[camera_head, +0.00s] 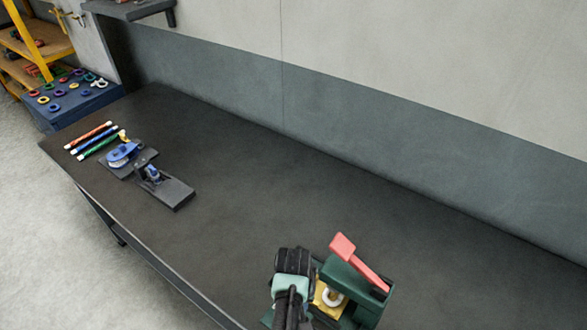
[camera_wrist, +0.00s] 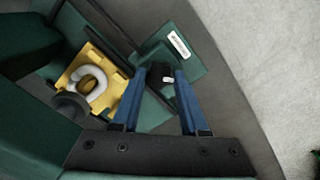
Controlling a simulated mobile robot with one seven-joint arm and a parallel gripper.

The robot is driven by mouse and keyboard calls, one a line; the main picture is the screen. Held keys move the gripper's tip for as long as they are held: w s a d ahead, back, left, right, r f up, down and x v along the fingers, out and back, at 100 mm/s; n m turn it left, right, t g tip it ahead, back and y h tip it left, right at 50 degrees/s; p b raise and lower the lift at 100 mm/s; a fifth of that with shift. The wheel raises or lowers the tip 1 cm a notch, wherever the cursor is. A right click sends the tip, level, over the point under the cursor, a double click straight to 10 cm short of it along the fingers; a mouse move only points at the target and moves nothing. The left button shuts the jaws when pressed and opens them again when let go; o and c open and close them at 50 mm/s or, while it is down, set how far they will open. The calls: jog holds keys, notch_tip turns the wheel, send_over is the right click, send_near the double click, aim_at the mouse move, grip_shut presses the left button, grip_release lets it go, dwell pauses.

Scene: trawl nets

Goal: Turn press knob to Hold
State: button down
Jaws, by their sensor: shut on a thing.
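The green press (camera_head: 352,286) stands at the near edge of the dark bench, with a red lever (camera_head: 360,262) on top. A yellow block with a white ring (camera_head: 329,296) sits in it. The wrist view shows the yellow block (camera_wrist: 84,78) too, left of my fingers. The small black knob (camera_wrist: 167,80) with a white mark is on the green base, near a white label (camera_wrist: 179,44). My gripper (camera_wrist: 163,76) is shut on the knob, its blue fingers on either side. The label's text is too small to read. In the head view my arm hides the knob.
At the bench's far left lie several coloured sticks (camera_head: 92,138), a blue device on a dark plate (camera_head: 123,153) and another dark plate (camera_head: 172,193). A blue box with coloured rings (camera_head: 70,98) stands beyond. The bench's middle (camera_head: 260,200) is clear.

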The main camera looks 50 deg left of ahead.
jog(key=m, duration=0.4)
jog(key=shift+m+p, duration=0.3)
jog(key=m, duration=0.4)
dwell(0.3)
jog(key=shift+c, duration=2.2)
grip_release()
notch_tip(320, 180, up, 13)
jog(key=b, duration=0.1)
